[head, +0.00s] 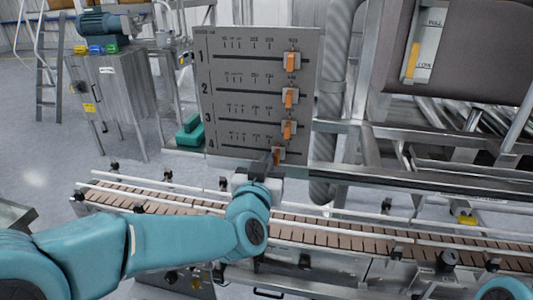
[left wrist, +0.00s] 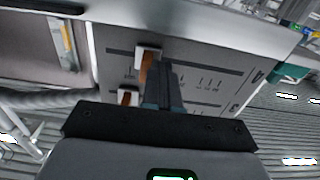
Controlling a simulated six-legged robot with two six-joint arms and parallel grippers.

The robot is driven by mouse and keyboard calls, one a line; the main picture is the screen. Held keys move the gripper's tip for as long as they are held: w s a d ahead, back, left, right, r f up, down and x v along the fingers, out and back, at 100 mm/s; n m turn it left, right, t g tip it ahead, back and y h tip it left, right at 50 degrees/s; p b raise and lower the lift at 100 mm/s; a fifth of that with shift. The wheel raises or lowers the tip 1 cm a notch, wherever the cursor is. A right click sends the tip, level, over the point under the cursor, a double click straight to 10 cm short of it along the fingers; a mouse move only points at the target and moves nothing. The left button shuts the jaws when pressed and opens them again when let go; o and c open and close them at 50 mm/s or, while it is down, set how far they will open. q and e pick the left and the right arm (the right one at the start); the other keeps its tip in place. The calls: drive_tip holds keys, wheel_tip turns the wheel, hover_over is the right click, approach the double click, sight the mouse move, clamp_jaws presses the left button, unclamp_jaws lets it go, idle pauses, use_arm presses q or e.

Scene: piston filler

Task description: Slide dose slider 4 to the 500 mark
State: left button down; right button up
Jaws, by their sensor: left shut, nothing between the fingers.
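The grey dose panel (head: 240,105) has four numbered rows, each with a slot and an orange slider on a pale block. Dose slider 4 (head: 279,153) is in the lowest row, near the right end of its slot; the scale figures are too small to read. My left gripper (head: 270,165) is shut and empty, at the panel just left of slider 4. In the left wrist view, turned upside down, the shut fingers (left wrist: 163,88) are close beside slider 4 (left wrist: 147,60); I cannot tell whether they touch. My right gripper is not in view.
Sliders 1 (head: 292,61), 2 (head: 289,97) and 3 (head: 289,130) stand above slider 4, near the right ends of their slots. A conveyor (head: 330,232) with rails runs below the panel. A thick grey hose (head: 333,100) hangs right of it.

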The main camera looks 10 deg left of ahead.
use_arm(q)
drive_tip(key=shift+d, duration=0.95)
drive_tip(key=s+a+b, duration=0.1)
drive_tip(key=s, duration=0.7)
drive_tip(key=shift+a, duration=0.4)
